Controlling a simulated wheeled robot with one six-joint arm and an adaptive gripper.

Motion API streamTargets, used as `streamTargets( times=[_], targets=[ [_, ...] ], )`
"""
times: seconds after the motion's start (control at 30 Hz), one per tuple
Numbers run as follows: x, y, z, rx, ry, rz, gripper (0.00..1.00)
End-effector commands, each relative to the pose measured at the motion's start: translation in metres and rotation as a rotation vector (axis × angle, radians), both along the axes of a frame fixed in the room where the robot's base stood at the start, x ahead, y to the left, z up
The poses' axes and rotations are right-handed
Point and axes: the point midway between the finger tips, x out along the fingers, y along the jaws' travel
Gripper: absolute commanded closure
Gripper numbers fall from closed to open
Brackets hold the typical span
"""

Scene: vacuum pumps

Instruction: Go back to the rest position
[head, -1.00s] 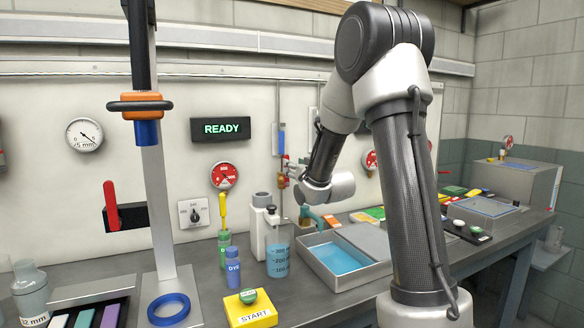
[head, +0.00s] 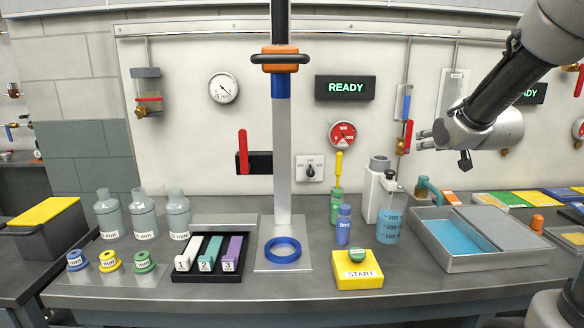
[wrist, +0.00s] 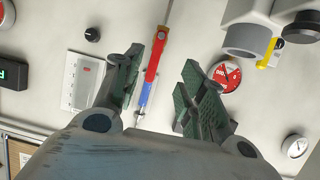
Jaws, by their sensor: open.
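My gripper (head: 424,140) is at the right in the head view, raised above the bench and pointing left. Its fingers stand near the wall-mounted valve with the red lever (head: 408,137). In the wrist view my gripper (wrist: 165,95) is open, with its two green-padded fingers apart. The red and blue valve parts (wrist: 153,60) show between and beyond the fingers. I cannot tell from the views how far the fingers are from the valve. Nothing is held.
Below my gripper are a grey basin (head: 480,262) with blue liquid, a blue beaker (head: 390,218) and a white pump body (head: 373,195). A yellow START box (head: 358,280), a tray of coloured bars (head: 205,278) and glass bottles (head: 142,218) stand further left. A column (head: 282,150) rises mid-bench.

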Motion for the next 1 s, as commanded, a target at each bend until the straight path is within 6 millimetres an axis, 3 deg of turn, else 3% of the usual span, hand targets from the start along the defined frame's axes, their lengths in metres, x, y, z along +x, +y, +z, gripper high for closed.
streamTargets(
  times=[0.07,0.3,0.4,0.5,0.63,1.0],
  targets=[
    [-0.049,0.007,0.001,0.001,0.131,-0.010,0.59],
    [-0.217,0.028,-0.031,0.019,0.562,-0.001,0.59],
    [-0.273,0.035,-0.042,0.027,0.692,0.015,0.59],
    [-0.310,0.039,-0.049,0.032,0.777,0.026,0.59],
    [-0.330,0.041,-0.054,0.035,0.828,0.034,0.59],
    [-0.332,0.041,-0.054,0.035,0.834,0.034,0.59]
  ],
)
